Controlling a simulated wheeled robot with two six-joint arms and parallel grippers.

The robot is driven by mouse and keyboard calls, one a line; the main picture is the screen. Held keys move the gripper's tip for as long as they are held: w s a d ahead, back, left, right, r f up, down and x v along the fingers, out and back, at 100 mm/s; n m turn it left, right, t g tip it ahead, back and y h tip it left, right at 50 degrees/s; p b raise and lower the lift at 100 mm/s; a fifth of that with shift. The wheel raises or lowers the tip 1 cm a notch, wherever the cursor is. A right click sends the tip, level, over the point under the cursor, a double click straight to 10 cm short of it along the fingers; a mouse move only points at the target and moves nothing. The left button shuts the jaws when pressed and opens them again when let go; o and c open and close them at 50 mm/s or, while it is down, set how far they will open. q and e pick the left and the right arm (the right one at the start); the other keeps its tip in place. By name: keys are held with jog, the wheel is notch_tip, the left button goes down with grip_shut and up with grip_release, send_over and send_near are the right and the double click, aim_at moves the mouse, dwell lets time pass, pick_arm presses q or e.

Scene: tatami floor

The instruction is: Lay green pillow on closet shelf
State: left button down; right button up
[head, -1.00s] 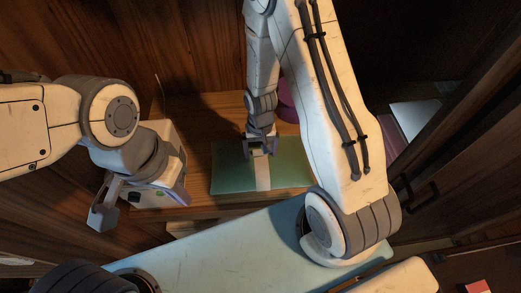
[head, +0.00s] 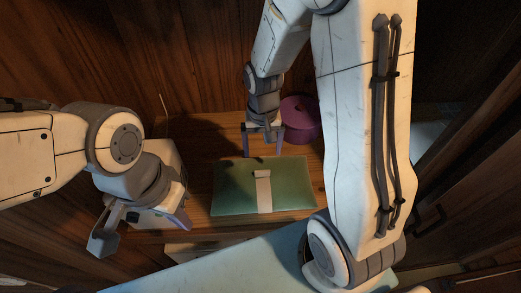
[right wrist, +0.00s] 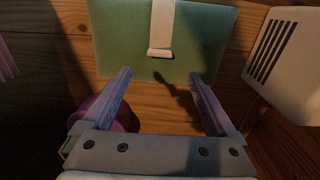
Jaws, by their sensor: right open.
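The green pillow (head: 235,190), with a pale strap (head: 263,190) across its middle, lies flat on the wooden closet shelf (head: 218,130). It also shows at the top of the right wrist view (right wrist: 120,40). My right gripper (head: 263,152) is open and empty, just behind the pillow's far edge and apart from it. In the right wrist view its two fingers (right wrist: 160,90) are spread, with bare shelf between them. My left gripper (head: 140,232) is at the left, beside the shelf's left end; its fingers look spread, with nothing visible between them.
A purple round object (head: 300,120) stands on the shelf behind the pillow, close to my right gripper. A whitish box with dark slots (right wrist: 285,55) is at the right of the right wrist view. Dark wooden walls (head: 200,60) enclose the shelf.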

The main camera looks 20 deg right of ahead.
jog(key=s+a+r+n, duration=0.5)
jog(key=s+a, duration=0.1)
jog(key=s, duration=0.3)
jog(key=s+a+r+n+y, duration=0.1)
jog(key=s+a+r+n, duration=0.4)
jog(key=s, duration=0.3)
jog(key=shift+s+a+r+n, duration=0.3)
jog(key=shift+s+a+r, duration=0.05)
jog(key=shift+a, duration=0.3)
